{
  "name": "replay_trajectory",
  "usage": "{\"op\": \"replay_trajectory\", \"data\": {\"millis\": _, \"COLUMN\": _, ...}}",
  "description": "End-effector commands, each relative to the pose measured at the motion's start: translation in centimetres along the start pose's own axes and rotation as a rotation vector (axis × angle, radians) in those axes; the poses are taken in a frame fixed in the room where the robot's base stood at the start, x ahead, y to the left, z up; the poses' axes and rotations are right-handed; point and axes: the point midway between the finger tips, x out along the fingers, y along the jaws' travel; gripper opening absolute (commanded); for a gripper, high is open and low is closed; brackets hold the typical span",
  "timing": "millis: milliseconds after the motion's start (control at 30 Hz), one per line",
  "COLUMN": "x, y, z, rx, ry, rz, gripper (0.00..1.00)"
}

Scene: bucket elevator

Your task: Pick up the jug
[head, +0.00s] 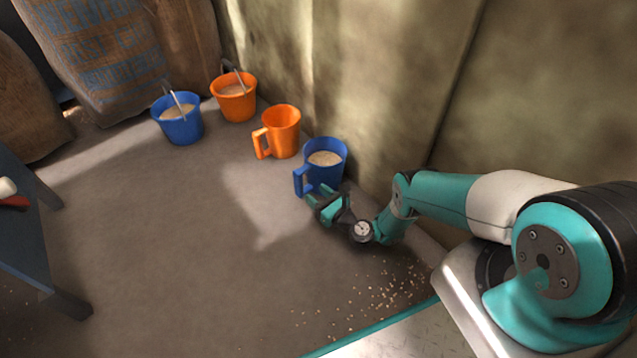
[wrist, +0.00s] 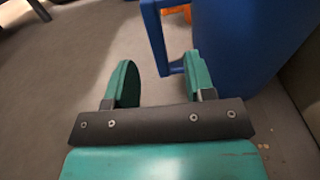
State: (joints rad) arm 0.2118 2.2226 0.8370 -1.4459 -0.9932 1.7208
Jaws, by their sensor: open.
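A blue jug (head: 326,172) stands upright on the floor by the wall in the head view, filled with pale grain, its handle on the left side. An orange jug (head: 283,132) stands just behind it, handle also to the left. My gripper (head: 318,200) is open and low, right at the near side of the blue jug. In the wrist view, the blue jug (wrist: 235,50) fills the upper right. Its handle (wrist: 155,35) reaches down between the two teal fingers of my gripper (wrist: 160,82), closer to the right finger. I cannot tell whether the finger touches it.
A blue bucket (head: 181,125) and an orange bucket (head: 236,105), both with grain, stand farther back near sacks (head: 92,55). A wall (head: 400,90) runs close along the right. A blue table (head: 28,225) is at left. Spilled grain (head: 375,295) lies nearby; the middle floor is clear.

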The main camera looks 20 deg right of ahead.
Motion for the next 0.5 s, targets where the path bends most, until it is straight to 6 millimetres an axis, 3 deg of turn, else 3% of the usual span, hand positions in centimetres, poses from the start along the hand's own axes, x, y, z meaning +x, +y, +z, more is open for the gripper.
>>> {"op": "replay_trajectory", "data": {"millis": 33, "x": 0.9, "y": 0.1, "z": -0.7, "rx": -0.001, "ry": -0.002, "rz": 0.004, "gripper": 0.50}}
{"op": "replay_trajectory", "data": {"millis": 200, "x": 2.6, "y": 0.0, "z": -0.5, "rx": -0.001, "ry": -0.001, "rz": 0.002, "gripper": 0.50}}
{"op": "replay_trajectory", "data": {"millis": 500, "x": 3.8, "y": 0.1, "z": -0.2, "rx": -0.002, "ry": 0.000, "rz": 0.002, "gripper": 0.50}}
